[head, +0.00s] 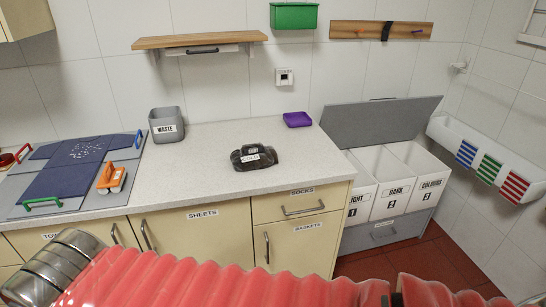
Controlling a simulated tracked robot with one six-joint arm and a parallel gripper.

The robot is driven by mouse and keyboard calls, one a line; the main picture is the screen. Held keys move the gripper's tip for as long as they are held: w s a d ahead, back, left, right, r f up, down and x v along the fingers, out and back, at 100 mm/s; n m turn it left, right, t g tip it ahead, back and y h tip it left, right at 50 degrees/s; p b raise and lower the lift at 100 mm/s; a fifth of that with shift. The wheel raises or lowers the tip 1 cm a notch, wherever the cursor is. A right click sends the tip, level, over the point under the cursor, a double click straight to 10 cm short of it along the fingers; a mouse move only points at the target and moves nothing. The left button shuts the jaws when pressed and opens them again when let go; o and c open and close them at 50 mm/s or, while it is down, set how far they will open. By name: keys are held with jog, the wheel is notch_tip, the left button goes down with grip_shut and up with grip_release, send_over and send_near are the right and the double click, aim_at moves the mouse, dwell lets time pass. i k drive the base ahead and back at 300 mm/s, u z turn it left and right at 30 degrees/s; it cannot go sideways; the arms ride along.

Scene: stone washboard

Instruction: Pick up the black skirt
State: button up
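A dark, lumpy bundle (254,158) with a white label lies on the pale worktop (215,165), right of its middle. It looks like folded black cloth and may be the black skirt, but I cannot be sure. A red ribbed sleeve and grey metal rings, apparently my own arm, fill the bottom of the head view. My gripper's fingers do not show.
A grey WASTE bin (167,125) and a purple dish (297,119) stand on the worktop. White laundry bins (392,187) stand right under a raised grey lid (378,120). A shelf (200,40) hangs above.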

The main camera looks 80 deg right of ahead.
aim_at(251, 157)
jog(key=z, duration=1.45)
jog(key=i, duration=1)
